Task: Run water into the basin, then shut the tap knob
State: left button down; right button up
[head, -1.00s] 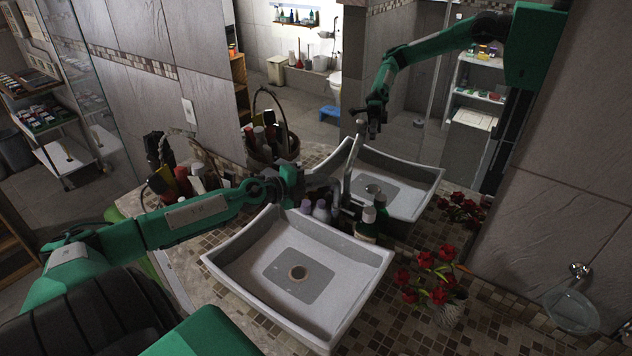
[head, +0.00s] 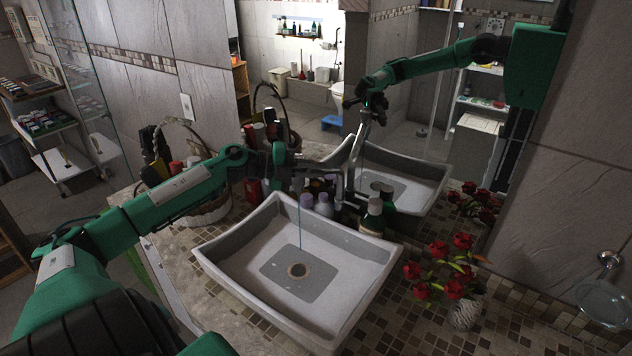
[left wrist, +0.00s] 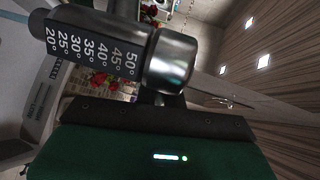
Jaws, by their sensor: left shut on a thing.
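A thin stream of water (head: 300,225) falls from under my left gripper toward the drain. The metal tap (head: 350,170) rises behind the basin, partly hidden by my gripper. My left gripper (head: 298,172) is shut at the tap. In the left wrist view, the tap's metal body with a temperature scale (left wrist: 90,50) and its round knob (left wrist: 172,62) lie close in front of the gripper; its fingertips are hidden. My right gripper is not in view.
Bottles (head: 373,218) stand behind the basin. A vase of red flowers (head: 465,312) is at its right. A basket of bottles (head: 205,205) is at its left. A mirror behind reflects the basin (head: 430,175) and my arm.

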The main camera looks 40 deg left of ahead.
pick_arm(q)
jog(key=m+g+h+b, duration=0.1)
jog(key=s+m+g+h+b, duration=0.1)
jog(key=b, duration=0.1)
jog(key=shift+a+f, duration=0.1)
jog(key=shift+f, duration=0.2)
jog(key=m+g+h+b, duration=0.1)
jog(key=s+m+g+h, duration=0.1)
jog(key=shift+a+r+m+g+b, duration=0.1)
jog(key=shift+r+m+g+b, duration=0.1)
jog(key=shift+m+g+b, duration=0.15)
jog(key=shift+s+a+m+g+h+b, duration=0.15)
jog(key=shift+s+m+g+h, duration=0.15)
jog(key=shift+m+g, duration=0.35)
jog(key=shift+s+a+m+g+h+b, duration=0.1)
jog(key=shift+s+m+g+h, duration=0.2)
jog(key=shift+g, duration=0.6)
jog(key=shift+s+a+m+g+h+b, duration=0.15)
jog(key=shift+m+g+h, duration=0.15)
jog(key=shift+m+g, duration=0.4)
jog(key=shift+s, duration=0.1)
jog(key=c, duration=1.5)
grip_release()
